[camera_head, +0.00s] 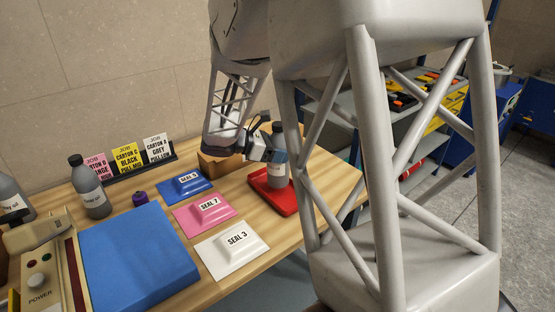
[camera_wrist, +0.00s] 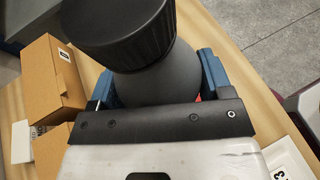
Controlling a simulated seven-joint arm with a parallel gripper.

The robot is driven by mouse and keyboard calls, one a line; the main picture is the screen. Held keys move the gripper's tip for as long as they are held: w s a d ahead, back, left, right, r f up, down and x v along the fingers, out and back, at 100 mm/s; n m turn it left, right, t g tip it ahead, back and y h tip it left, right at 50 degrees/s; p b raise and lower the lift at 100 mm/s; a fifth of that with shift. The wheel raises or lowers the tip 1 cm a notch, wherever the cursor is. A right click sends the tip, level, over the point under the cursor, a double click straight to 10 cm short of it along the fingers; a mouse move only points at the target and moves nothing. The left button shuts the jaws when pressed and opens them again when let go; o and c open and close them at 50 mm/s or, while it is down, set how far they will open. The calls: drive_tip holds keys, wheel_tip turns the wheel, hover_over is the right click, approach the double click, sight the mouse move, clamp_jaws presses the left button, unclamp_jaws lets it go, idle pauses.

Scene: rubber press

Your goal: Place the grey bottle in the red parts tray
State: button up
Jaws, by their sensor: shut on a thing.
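The grey bottle (camera_head: 278,163), with a dark cap and a white label, stands upright at the red parts tray (camera_head: 259,184) on the right of the table. I cannot tell whether its base touches the tray floor. My gripper (camera_head: 274,151) is shut around the bottle's upper body from the left. In the wrist view the bottle (camera_wrist: 155,75) fills the space between the blue fingers, its ribbed black cap nearest the camera. A sliver of the red tray shows beside it. Part of the tray is hidden by the bottle and by my arm.
Blue, pink (camera_head: 207,210) and white (camera_head: 232,246) seal pieces lie left of the tray. Another grey bottle (camera_head: 91,190), a purple-capped item (camera_head: 139,198), job cards (camera_head: 125,158) and a blue mat (camera_head: 138,258) are farther left. Cardboard boxes (camera_wrist: 52,75) stand close by.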

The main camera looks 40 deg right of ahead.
drive_tip(key=shift+f, duration=1.85)
drive_tip(key=o, duration=1.3)
drive_tip(key=shift+o, duration=0.2)
drive_tip(key=v, duration=1.2)
